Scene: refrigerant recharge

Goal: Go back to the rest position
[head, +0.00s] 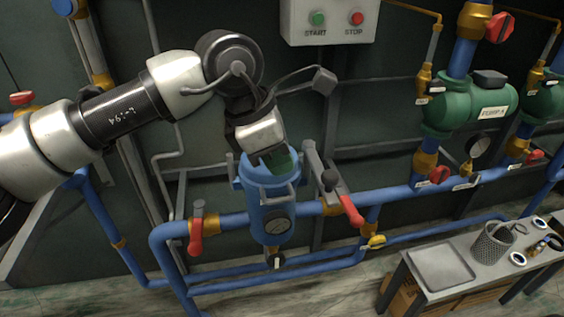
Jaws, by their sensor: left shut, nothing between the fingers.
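My left arm comes in from the left, and its gripper (279,158) points down at the open top of a blue canister (268,209) in the pipework. The gripper is shut with nothing held. A dark green part shows at its tip, and I cannot tell whether it belongs to the gripper or the canister. The fingertips overlap the canister's rim in the picture; contact cannot be told. My right gripper is not in view.
Red-handled valves (196,233) flank the canister, another red lever (350,209) on its right. A START/STOP box (329,20) hangs above. A green pump (468,104) is at the right. A bench (408,266) at lower right holds a metal tray (440,266) and a mesh basket (492,244).

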